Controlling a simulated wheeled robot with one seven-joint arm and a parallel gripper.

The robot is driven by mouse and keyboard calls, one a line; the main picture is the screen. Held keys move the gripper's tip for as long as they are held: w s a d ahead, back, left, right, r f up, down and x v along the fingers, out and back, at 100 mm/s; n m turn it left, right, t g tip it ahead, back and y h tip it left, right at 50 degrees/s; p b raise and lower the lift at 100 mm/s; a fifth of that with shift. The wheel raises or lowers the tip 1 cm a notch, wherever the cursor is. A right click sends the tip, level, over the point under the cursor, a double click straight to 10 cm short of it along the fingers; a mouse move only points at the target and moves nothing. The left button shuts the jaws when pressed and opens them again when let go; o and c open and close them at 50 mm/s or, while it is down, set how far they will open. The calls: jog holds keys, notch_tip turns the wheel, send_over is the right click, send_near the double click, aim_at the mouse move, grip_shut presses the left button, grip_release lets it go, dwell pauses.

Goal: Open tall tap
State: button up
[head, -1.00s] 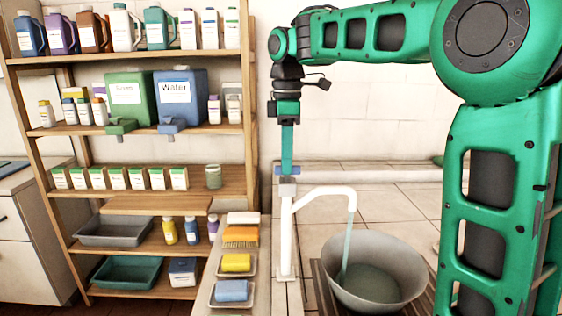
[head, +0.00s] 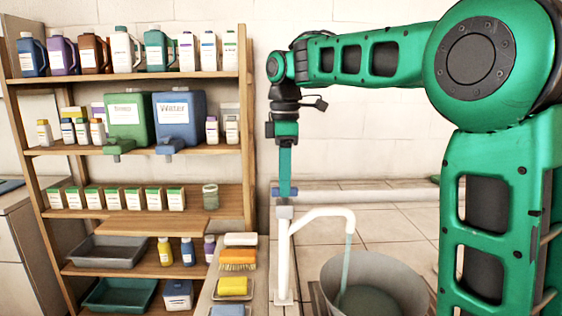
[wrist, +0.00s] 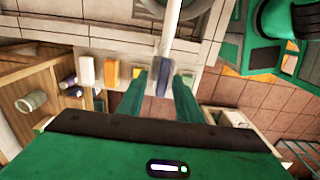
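The tall tap (head: 283,258) is a white post with a curved spout, and a stream of water (head: 346,258) runs from it into a grey basin (head: 375,276). Its blue lever handle (head: 277,191) sits at the top of the post and shows in the wrist view (wrist: 162,83) too. My gripper (head: 285,192) points down at the handle. In the wrist view, my gripper's green fingers (wrist: 160,90) are apart, one on each side of the handle, with a gap visible on both sides. In the head view one finger hides part of the handle.
A wooden shelf (head: 130,149) with bottles, jugs and two dispensers stands to the left. Soap dishes, a yellow sponge (head: 233,285) and a brush (head: 237,259) line the counter left of the tap.

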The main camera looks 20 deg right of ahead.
jog(key=shift+d+r, duration=0.1)
jog(key=shift+r, duration=1.2)
notch_tip(320, 180, up, 8)
jog(key=shift+w, duration=0.2)
jog(key=s+d+f+m, duration=0.5)
jog(key=s+f+m, duration=0.2)
jog(key=s+f, duration=0.3)
jog(key=s+d+f+m, duration=0.6)
jog(key=s+f+m, duration=0.1)
jog(key=s+f, duration=0.3)
jog(key=s+d+f+m, duration=0.6)
jog(key=s+f, duration=0.4)
jog(key=s, duration=0.2)
jog(key=shift+f+m, duration=0.4)
jog(key=shift+m, duration=0.1)
